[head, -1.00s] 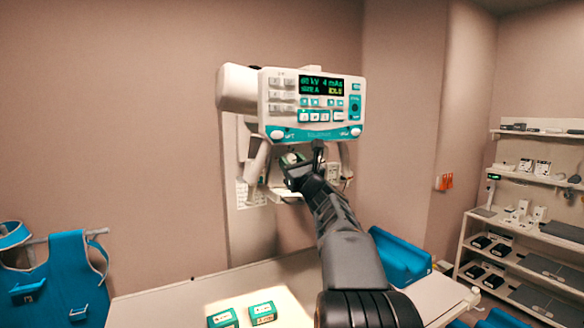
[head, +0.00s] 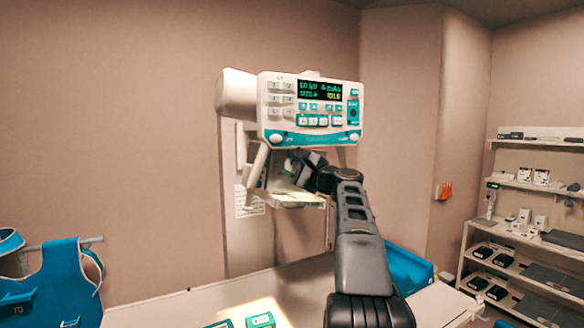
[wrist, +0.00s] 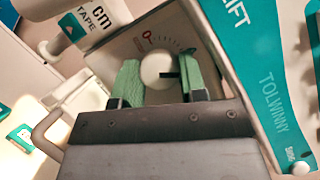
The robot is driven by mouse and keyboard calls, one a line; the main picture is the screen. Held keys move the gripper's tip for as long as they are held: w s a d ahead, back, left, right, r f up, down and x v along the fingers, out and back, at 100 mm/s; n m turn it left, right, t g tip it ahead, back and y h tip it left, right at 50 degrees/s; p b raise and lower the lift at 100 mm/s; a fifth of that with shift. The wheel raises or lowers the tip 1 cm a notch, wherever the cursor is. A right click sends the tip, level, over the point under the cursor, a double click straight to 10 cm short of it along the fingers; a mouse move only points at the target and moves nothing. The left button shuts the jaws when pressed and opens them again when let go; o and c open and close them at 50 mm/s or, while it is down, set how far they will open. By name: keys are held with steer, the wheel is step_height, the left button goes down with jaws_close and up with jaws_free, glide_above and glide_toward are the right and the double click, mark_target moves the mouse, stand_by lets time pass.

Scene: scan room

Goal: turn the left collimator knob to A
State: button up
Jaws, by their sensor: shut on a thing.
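The collimator knob (wrist: 155,69) is round and white with a dark pointer bar, seen in the wrist view. It sits on a grey dial plate (wrist: 125,50) with a red mark and a curved row of ticks; I cannot read an A there. My gripper (wrist: 160,82) has one green-padded finger on each side of the knob and is shut on it. The pointer bar points right in the wrist view, toward the right finger. In the head view my gripper (head: 303,165) is under the control panel (head: 310,108), tilted, and the knob is hidden.
A white tape housing (wrist: 92,22) and a bent handle rail (wrist: 45,125) lie close left of my gripper in the wrist view. The teal panel edge (wrist: 265,75) is close on the right. A table (head: 180,305) with small green boxes (head: 260,320) stands below.

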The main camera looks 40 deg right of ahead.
steer(key=shift+r+n+g+p, duration=0.1)
steer(key=shift+n+g+p, duration=0.45)
steer(key=shift+n, duration=1.25)
steer(key=shift+g+y, duration=0.25)
steer(key=shift+y, duration=0.05)
steer(key=o, duration=0.9)
steer(key=b+v, duration=0.4)
steer(key=v, duration=0.9)
steer(key=shift+s+d+b, duration=0.1)
steer(key=shift+s+b, duration=0.3)
steer(key=shift+n, duration=0.3)
